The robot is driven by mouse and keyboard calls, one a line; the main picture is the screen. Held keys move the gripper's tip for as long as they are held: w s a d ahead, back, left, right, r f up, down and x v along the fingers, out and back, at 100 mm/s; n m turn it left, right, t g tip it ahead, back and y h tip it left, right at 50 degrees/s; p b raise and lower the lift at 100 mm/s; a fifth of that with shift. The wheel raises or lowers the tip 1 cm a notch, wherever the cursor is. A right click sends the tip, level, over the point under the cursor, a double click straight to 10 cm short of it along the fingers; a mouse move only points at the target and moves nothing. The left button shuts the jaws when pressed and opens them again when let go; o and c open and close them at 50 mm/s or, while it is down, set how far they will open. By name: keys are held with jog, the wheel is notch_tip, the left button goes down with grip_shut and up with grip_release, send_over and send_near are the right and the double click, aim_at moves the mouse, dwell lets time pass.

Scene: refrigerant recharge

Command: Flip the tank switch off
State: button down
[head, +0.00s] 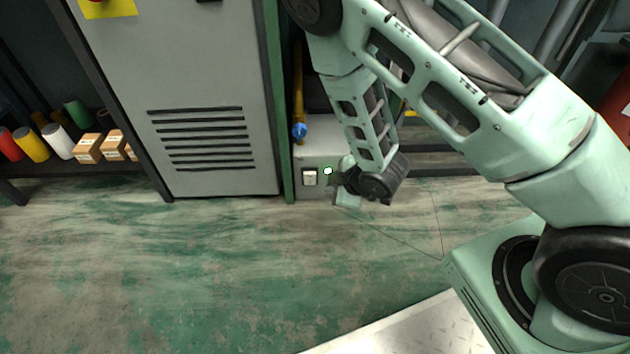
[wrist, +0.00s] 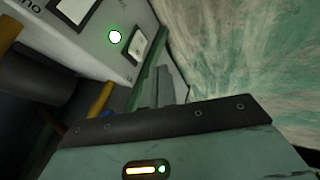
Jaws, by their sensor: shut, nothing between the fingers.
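The tank unit is a grey box (head: 318,152) low beside the cabinet; its side also shows in the wrist view (wrist: 85,35). The switch (head: 309,177) is a pale rocker in a dark frame on its front face, and it also shows in the wrist view (wrist: 137,43). A round light (head: 328,171) beside it glows white with a green rim. Which way the rocker is tipped I cannot tell. My gripper (head: 347,196) is low, just right of the switch, shut and empty. In the wrist view its fingers (wrist: 168,86) are partly hidden; contact with the switch is not visible.
A grey cabinet (head: 205,90) with vents stands left of the unit. A yellow pipe with a blue knob (head: 299,131) rises above the unit. A shelf with colored rolls and small boxes (head: 88,148) is at far left. The green-stained floor (head: 220,260) in front is clear.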

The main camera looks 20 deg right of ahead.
jog(key=b, duration=0.9)
send_near(309, 179)
jog(key=x, duration=0.5)
jog(key=shift+s+a+f, duration=0.15)
jog(key=shift+a+f, duration=0.05)
jog(key=shift+f, duration=0.35)
jog(key=shift+r, duration=0.15)
jog(key=p, duration=0.2)
jog(key=shift+w+d+r+p, duration=0.15)
jog(key=shift+w+r+p, duration=0.15)
jog(key=shift+p, duration=0.1)
jog(key=shift+f+g, duration=0.3)
jog(key=shift+f, duration=0.05)
jog(key=shift+r, duration=0.15)
